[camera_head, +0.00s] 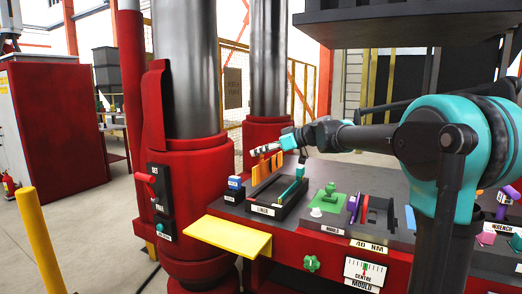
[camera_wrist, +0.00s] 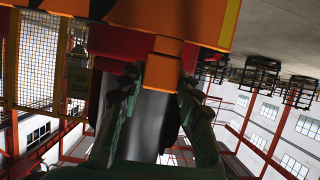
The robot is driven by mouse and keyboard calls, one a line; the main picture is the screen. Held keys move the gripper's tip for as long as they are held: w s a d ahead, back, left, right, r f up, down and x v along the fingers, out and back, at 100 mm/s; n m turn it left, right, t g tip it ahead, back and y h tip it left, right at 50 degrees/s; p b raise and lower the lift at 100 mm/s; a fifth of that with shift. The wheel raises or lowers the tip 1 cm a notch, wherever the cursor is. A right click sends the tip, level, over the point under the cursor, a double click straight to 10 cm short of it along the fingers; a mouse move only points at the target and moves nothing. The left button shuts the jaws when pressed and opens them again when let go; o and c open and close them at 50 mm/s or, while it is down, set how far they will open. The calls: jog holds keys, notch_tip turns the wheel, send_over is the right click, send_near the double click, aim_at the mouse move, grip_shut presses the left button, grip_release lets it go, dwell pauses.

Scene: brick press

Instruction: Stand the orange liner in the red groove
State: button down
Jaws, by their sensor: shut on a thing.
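The orange liner (camera_head: 265,167) hangs upright above the black tray labelled LINER (camera_head: 262,210) in the head view. My gripper (camera_head: 275,149) is shut on its top. In the wrist view, the liner (camera_wrist: 125,24) fills the top of the picture, and its orange tab sits between the fingertips of my gripper (camera_wrist: 160,82). A teal bar (camera_head: 287,191) lies along the right side of the tray. A thin red upright piece (camera_head: 364,209) stands beside a purple one on the block to the right. I cannot clearly make out the red groove.
A green part (camera_head: 329,196) and a white knob (camera_head: 316,212) are on the block right of the tray. A thick red column (camera_head: 190,195) stands close on the left. A yellow shelf (camera_head: 228,235) juts out in front.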

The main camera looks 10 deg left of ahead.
aim_at(262, 158)
jog(key=shift+f, duration=1.65)
jog(key=shift+s, duration=0.1)
